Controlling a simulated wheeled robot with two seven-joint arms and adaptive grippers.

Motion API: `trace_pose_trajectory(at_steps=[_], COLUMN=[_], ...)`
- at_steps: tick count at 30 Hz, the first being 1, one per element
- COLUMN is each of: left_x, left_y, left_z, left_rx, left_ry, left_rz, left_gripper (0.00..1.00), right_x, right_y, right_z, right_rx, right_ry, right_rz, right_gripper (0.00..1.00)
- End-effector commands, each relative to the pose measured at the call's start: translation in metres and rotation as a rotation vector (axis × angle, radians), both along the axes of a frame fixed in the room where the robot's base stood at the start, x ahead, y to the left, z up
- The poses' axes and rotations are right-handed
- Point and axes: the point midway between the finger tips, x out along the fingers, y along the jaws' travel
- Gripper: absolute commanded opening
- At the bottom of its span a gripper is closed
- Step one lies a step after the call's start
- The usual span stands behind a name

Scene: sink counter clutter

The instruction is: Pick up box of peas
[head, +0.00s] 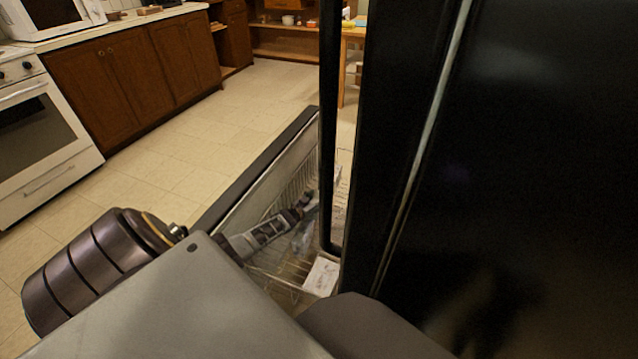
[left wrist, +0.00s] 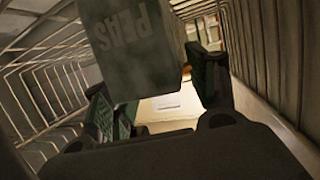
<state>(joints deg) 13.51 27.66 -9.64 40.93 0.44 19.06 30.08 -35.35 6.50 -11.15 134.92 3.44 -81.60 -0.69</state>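The grey box of peas (left wrist: 137,40) fills the upper middle of the left wrist view, its "PEAS" lettering upside down. My left gripper (left wrist: 155,95) has its fingers spread, one on each side of the lower part of the box. The right finger lies close along the box's side; whether either finger touches it is unclear. In the head view my left gripper (head: 303,203) reaches into the wire basket of the pulled-out freezer drawer (head: 258,168). The box of peas cannot be made out clearly there. My right gripper is out of view.
A white package (head: 322,276) lies in the basket nearer to me. The black fridge door (head: 500,150) and its upright handle (head: 330,120) stand close on the right. Basket wires (left wrist: 45,95) surround the gripper. The tiled floor (head: 240,110) is clear toward the oven (head: 45,140).

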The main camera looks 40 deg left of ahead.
Motion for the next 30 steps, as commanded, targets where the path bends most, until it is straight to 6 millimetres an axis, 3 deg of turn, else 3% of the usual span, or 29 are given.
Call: trace_pose_trajectory(at_steps=[1, 10, 22, 30], left_x=[0.0, 0.001, 0.0, 0.0], left_y=[0.0, 0.0, 0.0, 0.0], left_z=[0.0, 0.001, 0.004, 0.019], left_rx=[0.0, 0.0, 0.0, 0.0], left_ry=[0.0, -0.002, -0.002, -0.002], left_rz=[0.0, 0.0, 0.0, 0.0], left_gripper=[0.47, 0.09, 0.09, 0.09], right_x=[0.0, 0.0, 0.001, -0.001], right_y=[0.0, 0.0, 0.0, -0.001], right_z=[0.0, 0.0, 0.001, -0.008], right_rx=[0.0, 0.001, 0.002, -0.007], right_ry=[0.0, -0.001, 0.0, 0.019], right_rz=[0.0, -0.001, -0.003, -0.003], right_gripper=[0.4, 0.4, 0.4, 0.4])
